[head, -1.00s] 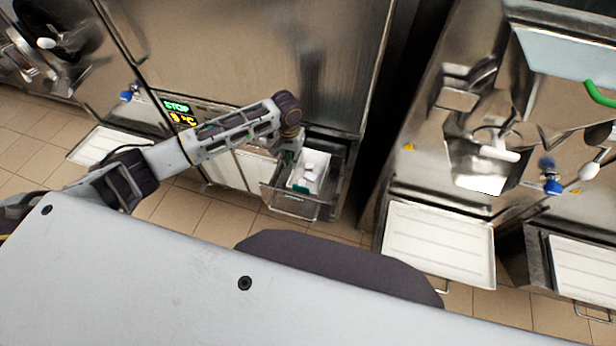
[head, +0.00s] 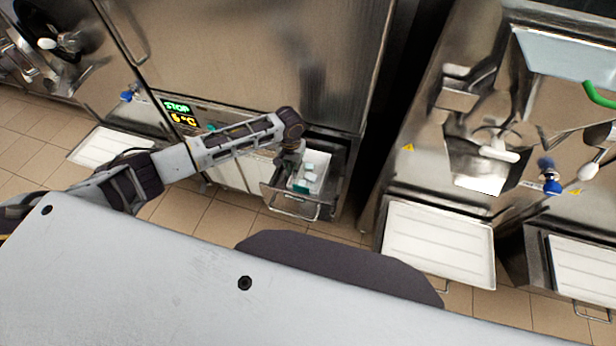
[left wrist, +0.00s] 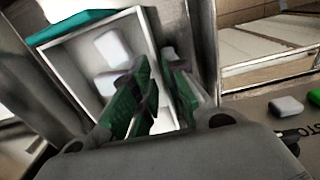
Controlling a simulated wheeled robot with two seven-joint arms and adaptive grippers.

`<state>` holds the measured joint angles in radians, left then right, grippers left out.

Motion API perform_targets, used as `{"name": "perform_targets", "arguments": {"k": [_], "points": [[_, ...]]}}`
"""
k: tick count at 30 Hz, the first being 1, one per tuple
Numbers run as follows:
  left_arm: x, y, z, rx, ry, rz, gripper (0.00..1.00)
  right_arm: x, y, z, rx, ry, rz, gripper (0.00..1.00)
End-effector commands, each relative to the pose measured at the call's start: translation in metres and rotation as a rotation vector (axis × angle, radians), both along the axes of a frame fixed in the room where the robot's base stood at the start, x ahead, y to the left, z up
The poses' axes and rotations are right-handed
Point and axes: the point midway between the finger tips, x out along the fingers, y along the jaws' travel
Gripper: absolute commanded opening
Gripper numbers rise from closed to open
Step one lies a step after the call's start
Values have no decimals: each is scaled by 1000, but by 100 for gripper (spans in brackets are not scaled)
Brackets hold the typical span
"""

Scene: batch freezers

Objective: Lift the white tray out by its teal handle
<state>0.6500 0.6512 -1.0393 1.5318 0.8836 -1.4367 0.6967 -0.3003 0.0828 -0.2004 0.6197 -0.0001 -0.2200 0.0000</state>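The white tray (head: 318,163) sits in the open metal drawer under the freezer in the head view. Its teal handle (head: 301,187) is at the drawer's front end. In the left wrist view the tray (left wrist: 138,22) fills the upper left, with its teal handle (left wrist: 70,27) across its end and white blocks inside. My left gripper (head: 291,163) is at the drawer's left side. In the left wrist view its green-padded fingers (left wrist: 161,72) are apart, over the tray's side wall and clear of the handle. Whether they touch the wall is unclear. My right gripper is not in view.
The drawer's front wire pull (head: 293,212) sticks out toward me. Separate white trays stand at the right (head: 438,246) and far left (head: 100,147) below other machines. A grey surface fills the foreground. Tiled floor (head: 215,222) shows in front of the drawer.

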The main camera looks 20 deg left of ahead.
Motion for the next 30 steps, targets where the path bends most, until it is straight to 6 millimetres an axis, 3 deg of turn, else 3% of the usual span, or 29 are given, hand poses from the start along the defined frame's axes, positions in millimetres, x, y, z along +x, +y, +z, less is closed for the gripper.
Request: {"name": "perform_targets", "arguments": {"k": [7, 22, 25, 30], "points": [[0, 0, -21, 0, 0, 0, 14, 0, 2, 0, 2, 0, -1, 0], [0, 0, -22, 0, -1, 0, 14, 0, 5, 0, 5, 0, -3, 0], [0, 0, -22, 0, -1, 0, 1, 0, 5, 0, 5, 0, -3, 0], [0, 0, -22, 0, -1, 0, 0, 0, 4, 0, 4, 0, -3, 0]]}}
